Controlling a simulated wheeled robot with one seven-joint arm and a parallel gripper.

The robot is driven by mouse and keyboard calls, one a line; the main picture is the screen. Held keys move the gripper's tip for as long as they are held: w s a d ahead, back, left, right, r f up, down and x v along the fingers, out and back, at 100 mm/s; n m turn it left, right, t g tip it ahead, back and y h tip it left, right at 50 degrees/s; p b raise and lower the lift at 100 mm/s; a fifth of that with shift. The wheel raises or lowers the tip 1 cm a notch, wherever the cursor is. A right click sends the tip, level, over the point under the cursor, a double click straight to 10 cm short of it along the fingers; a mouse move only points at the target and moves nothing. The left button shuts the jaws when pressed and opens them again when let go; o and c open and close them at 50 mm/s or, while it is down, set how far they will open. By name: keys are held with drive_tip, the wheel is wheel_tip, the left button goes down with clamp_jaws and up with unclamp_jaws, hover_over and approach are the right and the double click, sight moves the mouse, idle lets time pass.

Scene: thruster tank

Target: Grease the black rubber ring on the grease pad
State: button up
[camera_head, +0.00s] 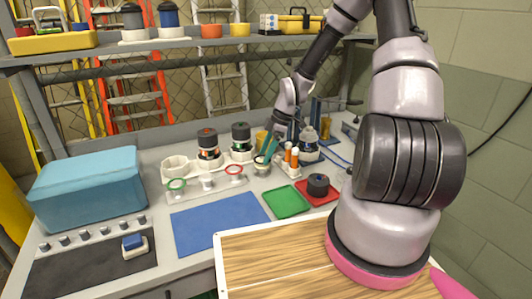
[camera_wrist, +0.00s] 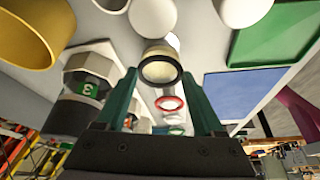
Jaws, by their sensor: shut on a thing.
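My gripper (camera_head: 267,149) is low over the back middle of the bench. In the wrist view, the green fingers of my gripper (camera_wrist: 160,76) are shut on the black rubber ring (camera_wrist: 160,85), which sits between the fingertips. A cream round surface (camera_wrist: 159,70), which looks like the grease pad, shows through the ring. I cannot tell whether the ring touches it. In the head view the ring is small and partly hidden by the fingers, above a pale round cup (camera_head: 261,171).
A red ring (camera_head: 233,169) and a green ring (camera_head: 177,184) sit on stands to the left. Thruster units (camera_head: 208,146) stand behind. A blue mat (camera_head: 220,222), green tray (camera_head: 287,202) and red tray (camera_head: 331,196) lie in front.

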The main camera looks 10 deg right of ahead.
drive_tip(key=shift+f, duration=0.5)
idle(0.3)
drive_tip(key=n+g, duration=0.1)
drive_tip(key=n, duration=0.3)
drive_tip(key=shift+n+g, duration=0.3)
drive_tip(key=shift+g, duration=0.1)
drive_tip(key=m+t, duration=0.2)
drive_tip(key=m, duration=0.3)
drive_tip(key=shift+s, duration=0.1)
drive_tip(key=m, duration=0.2)
drive_tip(key=m+t, duration=0.1)
drive_tip(key=m, duration=0.1)
drive_tip(key=shift+f+t+h, duration=0.1)
drive_tip(key=shift+t+h, duration=0.2)
